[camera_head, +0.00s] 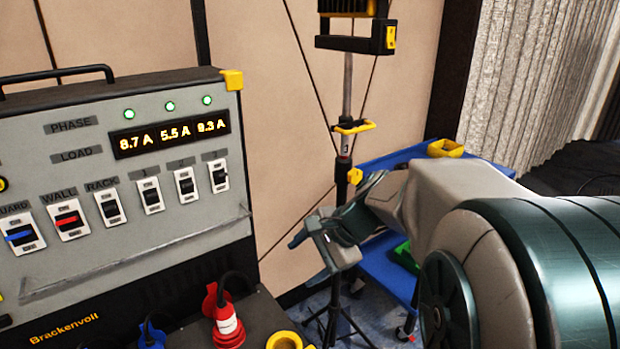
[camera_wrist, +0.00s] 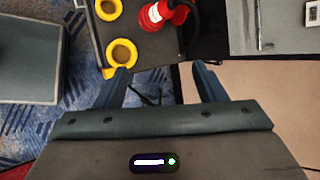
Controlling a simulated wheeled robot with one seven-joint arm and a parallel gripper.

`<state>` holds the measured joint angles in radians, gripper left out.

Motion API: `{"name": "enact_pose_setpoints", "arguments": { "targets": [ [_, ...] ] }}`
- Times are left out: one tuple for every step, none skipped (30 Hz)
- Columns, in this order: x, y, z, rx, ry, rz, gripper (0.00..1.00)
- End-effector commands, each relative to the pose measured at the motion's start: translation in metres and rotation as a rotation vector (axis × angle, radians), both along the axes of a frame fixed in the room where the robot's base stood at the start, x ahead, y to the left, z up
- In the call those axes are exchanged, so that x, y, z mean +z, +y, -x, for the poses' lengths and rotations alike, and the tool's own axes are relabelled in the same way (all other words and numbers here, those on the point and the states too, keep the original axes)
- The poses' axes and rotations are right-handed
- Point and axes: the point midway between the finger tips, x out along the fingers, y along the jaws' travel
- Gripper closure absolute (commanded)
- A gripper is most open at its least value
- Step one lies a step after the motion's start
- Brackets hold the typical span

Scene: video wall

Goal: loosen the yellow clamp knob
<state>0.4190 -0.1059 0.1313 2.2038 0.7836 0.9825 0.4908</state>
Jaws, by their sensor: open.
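The yellow clamp knob (camera_head: 354,176) is on the upright pole of a black stand (camera_head: 347,85) in the head view, below a yellow collar (camera_head: 355,127). My gripper (camera_head: 310,258) is to the left of and lower than the knob in that view, with my wrist close beside the pole. In the wrist view my gripper (camera_wrist: 163,78) is open, its two fingers wide apart with nothing held between them. I cannot make out the knob in the wrist view. My arm hides part of the stand's lower pole.
A grey power panel (camera_head: 130,180) with switches and lit readouts fills the left. A red plug (camera_head: 227,322) and a yellow ring (camera_head: 284,341) are below it; the wrist view shows another yellow ring (camera_wrist: 121,52). A blue cart (camera_head: 385,265) stands behind my arm.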

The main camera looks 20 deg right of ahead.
Motion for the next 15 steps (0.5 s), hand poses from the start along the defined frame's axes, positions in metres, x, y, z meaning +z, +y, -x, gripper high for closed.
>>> {"name": "enact_pose_setpoints", "arguments": {
  "targets": [
    [-0.014, -0.014, -0.025, -0.135, 0.024, -0.120, 0.36],
    [-0.015, -0.022, -0.039, -0.212, 0.036, -0.195, 0.36],
    [-0.016, -0.035, -0.058, -0.314, 0.050, -0.299, 0.36],
    [-0.016, -0.046, -0.072, -0.387, 0.059, -0.378, 0.36],
    [-0.016, -0.058, -0.086, -0.459, 0.067, -0.459, 0.36],
    [-0.016, -0.077, -0.102, -0.554, 0.075, -0.566, 0.36],
    [-0.016, -0.092, -0.114, -0.620, 0.081, -0.649, 0.36],
    [-0.016, -0.108, -0.124, -0.681, 0.085, -0.730, 0.36],
    [-0.015, -0.131, -0.137, -0.756, 0.087, -0.835, 0.36],
    [-0.015, -0.148, -0.145, -0.808, 0.087, -0.911, 0.36],
    [-0.014, -0.164, -0.151, -0.855, 0.087, -0.984, 0.36],
    [-0.014, -0.185, -0.158, -0.907, 0.086, -1.076, 0.36],
    [-0.013, -0.201, -0.162, -0.941, 0.083, -1.138, 0.36],
    [-0.013, -0.215, -0.165, -0.970, 0.081, -1.194, 0.36],
    [-0.012, -0.231, -0.168, -1.003, 0.077, -1.262, 0.36]
  ]
}}
